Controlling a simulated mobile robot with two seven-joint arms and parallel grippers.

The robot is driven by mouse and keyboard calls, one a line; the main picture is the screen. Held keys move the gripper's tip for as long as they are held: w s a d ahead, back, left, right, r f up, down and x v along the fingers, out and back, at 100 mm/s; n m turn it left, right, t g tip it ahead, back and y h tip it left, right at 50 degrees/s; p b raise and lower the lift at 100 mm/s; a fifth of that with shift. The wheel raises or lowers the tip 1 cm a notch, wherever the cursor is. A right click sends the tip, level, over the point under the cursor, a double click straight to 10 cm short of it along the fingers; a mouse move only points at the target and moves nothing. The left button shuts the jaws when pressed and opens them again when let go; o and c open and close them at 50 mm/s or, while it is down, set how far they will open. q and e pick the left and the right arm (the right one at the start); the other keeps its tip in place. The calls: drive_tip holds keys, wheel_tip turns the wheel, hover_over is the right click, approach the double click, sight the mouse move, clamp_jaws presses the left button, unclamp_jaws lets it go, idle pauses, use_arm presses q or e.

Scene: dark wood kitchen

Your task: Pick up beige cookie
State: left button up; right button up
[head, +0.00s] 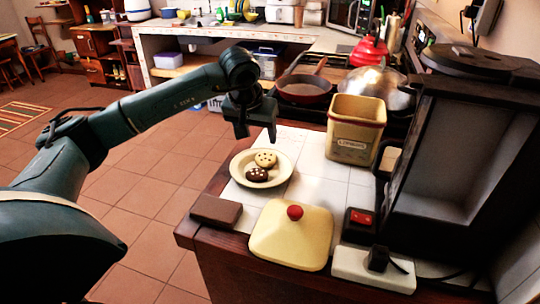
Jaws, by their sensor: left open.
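A beige cookie (265,159) with dark dots lies on a cream plate (282,176) on the white tiled counter. A dark brown cookie (257,174) with light dots lies just in front of it on the same plate. My left gripper (256,137) is open and empty, with its fingers pointing down above the far side of the plate, close to the beige cookie. I cannot tell its exact height over the cookie. My right gripper is not in view.
A cream canister (355,130) stands right of the plate. A cream lid with a red knob (291,236) and a brown block (216,211) lie in front. A red pan (304,91) sits behind. A black appliance (470,150) fills the right side. Floor is free at left.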

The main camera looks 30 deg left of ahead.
sight(264, 160)
use_arm(q)
drive_tip(key=x, duration=0.7)
drive_tip(key=p+x, duration=0.1)
drive_tip(key=x, duration=0.3)
drive_tip(key=shift+s+d, duration=0.15)
drive_tip(key=shift+d, duration=0.15)
drive_tip(key=c, duration=0.7)
wheel_tip(264, 160, up, 10)
drive_tip(key=shift+r+b, duration=0.1)
drive_tip(key=shift+b, duration=0.25)
drive_tip(key=shift+c, duration=0.2)
